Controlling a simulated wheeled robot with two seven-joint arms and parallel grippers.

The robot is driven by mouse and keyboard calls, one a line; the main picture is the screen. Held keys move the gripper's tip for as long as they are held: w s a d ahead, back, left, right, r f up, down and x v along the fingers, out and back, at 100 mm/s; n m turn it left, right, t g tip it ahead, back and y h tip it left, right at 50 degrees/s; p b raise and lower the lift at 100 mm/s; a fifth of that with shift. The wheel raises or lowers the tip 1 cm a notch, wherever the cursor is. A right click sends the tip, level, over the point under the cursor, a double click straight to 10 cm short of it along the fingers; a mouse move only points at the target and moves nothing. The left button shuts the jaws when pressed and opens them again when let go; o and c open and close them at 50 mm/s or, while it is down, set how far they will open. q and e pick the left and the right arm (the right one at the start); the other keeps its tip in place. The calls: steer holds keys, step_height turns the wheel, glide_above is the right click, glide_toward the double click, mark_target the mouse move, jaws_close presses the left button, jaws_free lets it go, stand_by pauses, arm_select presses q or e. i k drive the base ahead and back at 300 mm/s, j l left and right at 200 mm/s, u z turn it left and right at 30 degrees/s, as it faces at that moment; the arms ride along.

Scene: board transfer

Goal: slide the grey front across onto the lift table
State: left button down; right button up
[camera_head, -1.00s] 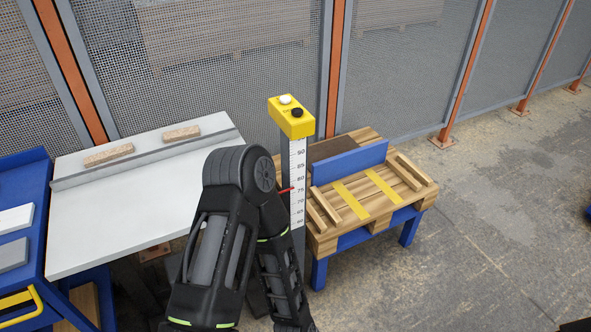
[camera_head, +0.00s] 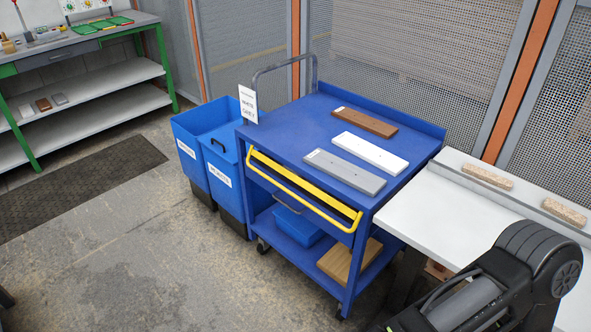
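The grey front (camera_head: 344,172) lies flat on the top of the blue cart (camera_head: 287,128), the nearest of three boards there. A white board (camera_head: 370,153) and a brown board (camera_head: 364,122) lie behind it. Neither gripper is in the current view.
A white table (camera_head: 446,216) with a grey rail and two wooden blocks adjoins the cart's right side. A yellow handle (camera_head: 300,192) sticks out at the cart's front. Blue bins (camera_head: 215,150) stand left of it.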

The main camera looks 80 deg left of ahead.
mark_target(371, 183)
steer(key=u, duration=2.55)
steer(key=i+j, duration=0.3)
steer(key=j, duration=0.2)
steer(key=i+j, duration=0.3)
steer(key=j, duration=0.15)
steer(key=i+j, duration=0.35)
steer(key=j, duration=0.15)
steer(key=i+j, duration=0.3)
steer(key=j, duration=0.2)
